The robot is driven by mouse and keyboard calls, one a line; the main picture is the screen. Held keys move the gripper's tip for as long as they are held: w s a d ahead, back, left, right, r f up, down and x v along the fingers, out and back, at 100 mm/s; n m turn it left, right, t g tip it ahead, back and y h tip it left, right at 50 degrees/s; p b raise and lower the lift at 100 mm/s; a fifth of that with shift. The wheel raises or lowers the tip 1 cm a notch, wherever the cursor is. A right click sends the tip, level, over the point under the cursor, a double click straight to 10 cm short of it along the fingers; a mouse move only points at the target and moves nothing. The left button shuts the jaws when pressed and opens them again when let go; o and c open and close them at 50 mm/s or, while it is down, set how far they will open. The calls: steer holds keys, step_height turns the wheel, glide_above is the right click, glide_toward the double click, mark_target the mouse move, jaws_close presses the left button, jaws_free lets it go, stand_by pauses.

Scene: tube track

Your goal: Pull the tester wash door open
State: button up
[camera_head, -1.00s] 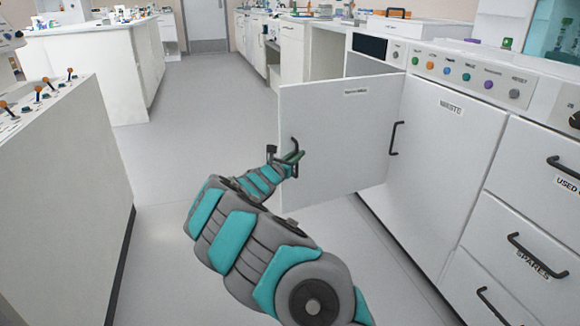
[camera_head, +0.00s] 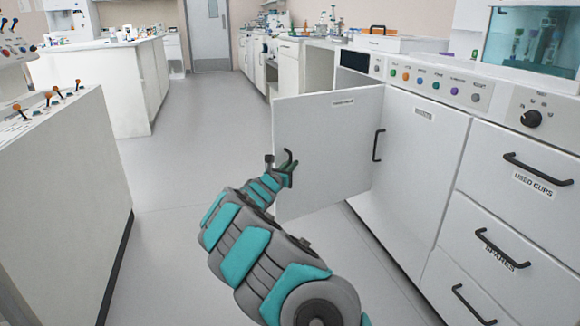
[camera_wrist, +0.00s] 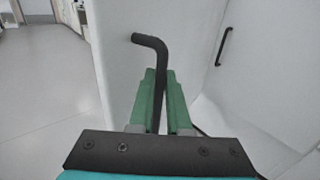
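The tester wash door (camera_head: 325,150) is a white panel with a small label near its top, swung well out from the cabinet front. Its black bar handle (camera_wrist: 150,42) is near the free edge, and the handle's top also shows in the head view (camera_head: 289,156). My gripper (camera_wrist: 160,98) has its green fingers on both sides of the handle bar, close against it. The lower part of the handle is hidden between the fingers. In the head view my gripper (camera_head: 287,170) is at the door's free edge side.
The closed WASTE door (camera_head: 420,170) with its black handle is right of the open door. Drawers (camera_head: 510,190) labelled USED CUPS and SPARES are further right. A white counter (camera_head: 60,190) stands at the left. The grey floor (camera_head: 190,180) between is clear.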

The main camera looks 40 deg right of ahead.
steer(key=o, duration=0.4)
steer(key=shift+s+d, duration=0.15)
steer(key=shift+d, duration=0.05)
steer(key=shift+o, duration=0.2)
steer(key=shift+a, duration=0.1)
steer(key=v, duration=0.7)
steer(key=shift+s+a, duration=0.15)
steer(key=shift+a, duration=0.15)
